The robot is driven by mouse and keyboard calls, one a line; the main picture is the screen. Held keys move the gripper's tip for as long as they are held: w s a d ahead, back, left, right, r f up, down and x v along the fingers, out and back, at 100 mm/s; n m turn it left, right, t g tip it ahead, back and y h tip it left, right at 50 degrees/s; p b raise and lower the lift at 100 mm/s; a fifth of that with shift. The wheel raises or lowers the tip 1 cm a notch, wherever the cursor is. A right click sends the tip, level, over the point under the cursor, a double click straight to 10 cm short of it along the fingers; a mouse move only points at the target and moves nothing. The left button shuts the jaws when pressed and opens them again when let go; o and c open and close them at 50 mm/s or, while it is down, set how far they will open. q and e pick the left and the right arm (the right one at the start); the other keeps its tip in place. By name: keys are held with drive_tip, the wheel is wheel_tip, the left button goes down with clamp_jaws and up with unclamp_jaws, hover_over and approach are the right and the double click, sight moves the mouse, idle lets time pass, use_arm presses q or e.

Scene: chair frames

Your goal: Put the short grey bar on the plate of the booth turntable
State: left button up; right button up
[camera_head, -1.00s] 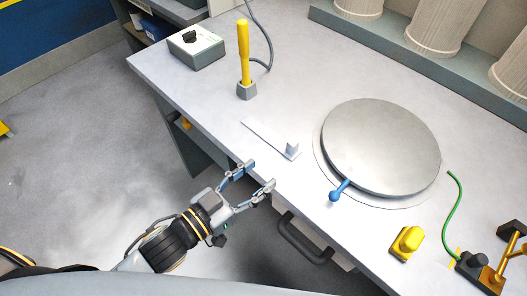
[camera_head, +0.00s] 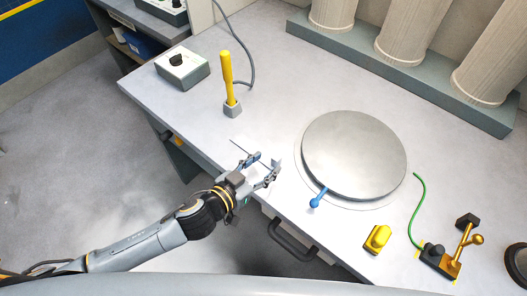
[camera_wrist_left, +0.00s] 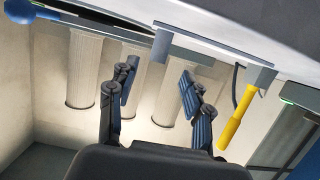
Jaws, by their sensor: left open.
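The short grey bar (camera_head: 241,147) lies near the front edge of the bench, partly hidden by my left gripper in the head view. In the left wrist view the bar (camera_wrist_left: 215,48) shows upside down, with a small upright block at its end. My left gripper (camera_head: 266,168) is open and empty, its fingers at the bar and apart; whether they touch it I cannot tell. The fingers (camera_wrist_left: 160,95) also show spread in the wrist view. The turntable's round grey plate (camera_head: 355,153) is bare, to the right of the gripper. My right gripper is not in view.
A blue-knobbed lever (camera_head: 318,198) sticks out at the turntable's front. A yellow-handled tool (camera_head: 228,80) stands in a holder left of it, near a switch box (camera_head: 182,68). A yellow block (camera_head: 377,239), green cable (camera_head: 419,205) and gold fixture (camera_head: 459,251) are at right. Columns (camera_head: 408,35) line the back.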

sight(274, 161)
use_arm(q)
drive_tip(key=shift+f+p+x, duration=0.2)
drive_tip(key=shift+p+x, duration=0.45)
drive_tip(key=shift+x, duration=2.25)
drive_tip(key=shift+s+d, duration=0.1)
drive_tip(key=shift+s, duration=0.15)
clamp_jaws()
